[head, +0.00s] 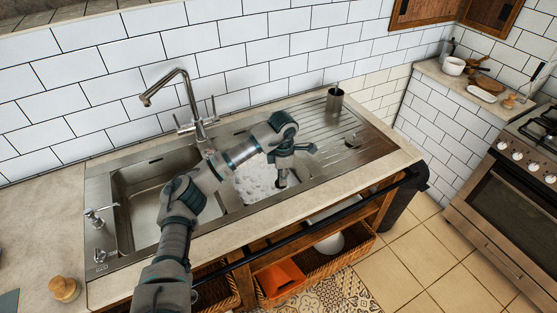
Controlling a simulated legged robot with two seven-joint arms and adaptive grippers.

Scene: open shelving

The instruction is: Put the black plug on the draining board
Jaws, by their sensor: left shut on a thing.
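My left arm reaches in from the bottom over the sink. Its gripper (281,179) points down over the small basin with white suds (256,186). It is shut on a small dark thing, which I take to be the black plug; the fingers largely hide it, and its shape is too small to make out. The ribbed steel draining board (318,122) lies to the right of and behind the gripper. My right gripper is not in view.
The tap (187,100) rises behind the large empty basin (155,195). Bare board lies between cup and basin.

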